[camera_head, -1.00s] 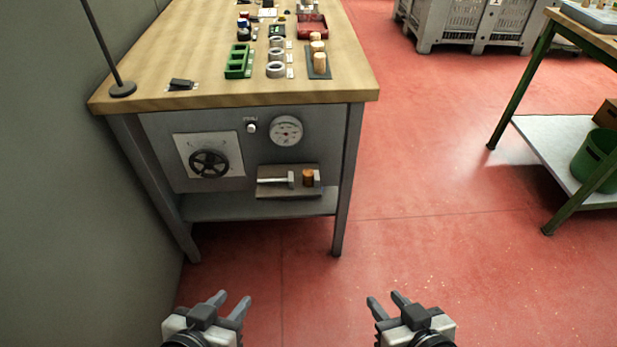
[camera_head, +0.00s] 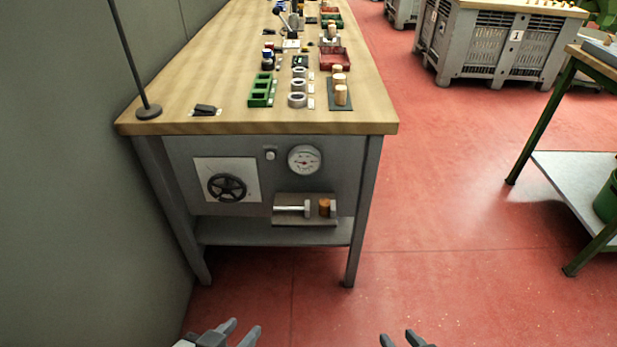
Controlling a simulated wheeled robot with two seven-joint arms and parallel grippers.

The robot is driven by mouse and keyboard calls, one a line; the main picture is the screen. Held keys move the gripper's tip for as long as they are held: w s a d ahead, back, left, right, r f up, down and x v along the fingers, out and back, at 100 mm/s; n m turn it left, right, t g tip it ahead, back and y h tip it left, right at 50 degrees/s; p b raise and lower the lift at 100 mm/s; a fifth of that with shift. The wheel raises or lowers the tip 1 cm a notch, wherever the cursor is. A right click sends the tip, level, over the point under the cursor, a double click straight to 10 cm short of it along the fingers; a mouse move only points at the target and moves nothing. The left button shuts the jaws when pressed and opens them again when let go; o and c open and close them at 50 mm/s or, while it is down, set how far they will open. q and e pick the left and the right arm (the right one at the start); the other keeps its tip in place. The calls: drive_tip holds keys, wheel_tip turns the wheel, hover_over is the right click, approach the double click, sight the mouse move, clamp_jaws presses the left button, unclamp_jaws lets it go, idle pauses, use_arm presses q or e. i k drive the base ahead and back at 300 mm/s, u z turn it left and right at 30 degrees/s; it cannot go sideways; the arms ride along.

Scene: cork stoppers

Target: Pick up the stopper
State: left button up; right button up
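Several cork stoppers stand on a dark strip (camera_head: 340,105) near the right edge of the workbench top; the nearest pale stopper (camera_head: 341,95) is upright, with others just behind it. A darker brown cork-like cylinder (camera_head: 324,207) sits on a small grey shelf (camera_head: 305,220) on the bench front, beside a metal rod. My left gripper (camera_head: 241,331) is open and empty at the bottom of the view, over the floor. My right gripper (camera_head: 398,338) is open and empty at the bottom, further right. Both are well short of the bench, and their lower parts are cut off.
The wooden workbench (camera_head: 215,115) carries a green tray (camera_head: 262,90), grey rings (camera_head: 297,99) and a red tray (camera_head: 334,60). A wall is close on the left. A grey crate (camera_head: 490,50) and a green-legged table (camera_head: 540,120) stand right. Red floor lies between.

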sight(325, 203)
drive_tip(key=u, duration=0.6)
drive_tip(key=i, duration=1.1)
drive_tip(key=z, duration=0.55)
